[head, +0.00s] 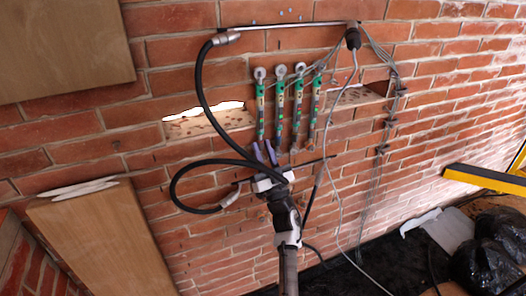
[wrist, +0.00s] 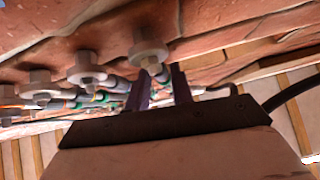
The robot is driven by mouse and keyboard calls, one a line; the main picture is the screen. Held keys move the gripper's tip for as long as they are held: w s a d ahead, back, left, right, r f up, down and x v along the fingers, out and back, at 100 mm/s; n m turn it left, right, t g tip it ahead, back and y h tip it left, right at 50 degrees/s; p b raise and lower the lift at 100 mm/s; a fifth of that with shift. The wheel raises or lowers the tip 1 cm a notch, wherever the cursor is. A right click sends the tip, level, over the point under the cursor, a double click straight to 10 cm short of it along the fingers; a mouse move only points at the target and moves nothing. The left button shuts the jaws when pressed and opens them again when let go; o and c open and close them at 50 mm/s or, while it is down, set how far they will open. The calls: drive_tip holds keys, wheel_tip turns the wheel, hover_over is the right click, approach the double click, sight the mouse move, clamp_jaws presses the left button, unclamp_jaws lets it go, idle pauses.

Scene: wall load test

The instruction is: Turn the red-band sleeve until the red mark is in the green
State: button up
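Several upright green units hang in a row on the brick wall in the head view; the leftmost is a green unit (head: 260,108), with another (head: 298,108) further right. Small coloured bands show on them, but I cannot tell which sleeve has the red band, nor make out a red mark. My gripper (head: 265,152) is just below the leftmost unit, fingers pointing up at the wall. In the wrist view my gripper (wrist: 160,88) has two dark fingers apart, with no object clearly held. A grey round fitting (wrist: 148,52) shows beyond the fingertips; green-banded sleeves (wrist: 102,97) lie left of them.
A black cable (head: 201,90) loops over my arm from a metal pipe (head: 290,24) above the units. Grey wires (head: 395,95) hang at right. Wooden boards (head: 105,240) stand at left. Black bags (head: 490,250) and a yellow level (head: 485,178) are at right.

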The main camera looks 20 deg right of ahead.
clamp_jaws()
drive_tip(key=shift+a+f+m+h+b, duration=0.15)
drive_tip(key=shift+m+h+b, duration=0.3)
drive_tip(key=shift+h, duration=0.45)
drive_tip(key=m+h+b, duration=0.1)
drive_tip(key=h+b, duration=0.1)
drive_tip(key=h, duration=0.1)
drive_tip(key=m+h+b, duration=0.2)
drive_tip(key=h+b, duration=0.1)
drive_tip(key=m+g+h+b, duration=0.1)
drive_tip(key=h+b, duration=0.2)
drive_tip(key=h, duration=0.1)
drive_tip(key=shift+a+f, duration=0.1)
drive_tip(key=shift+a, duration=0.25)
drive_tip(key=shift+m+h+b, duration=0.25)
drive_tip(key=shift+h+b, duration=0.05)
drive_tip(key=shift+b, duration=0.3)
drive_tip(key=shift+r+m+g+h+b, duration=0.2)
drive_tip(key=shift+m+g+h+b, duration=0.3)
drive_tip(key=shift+h+b, duration=0.4)
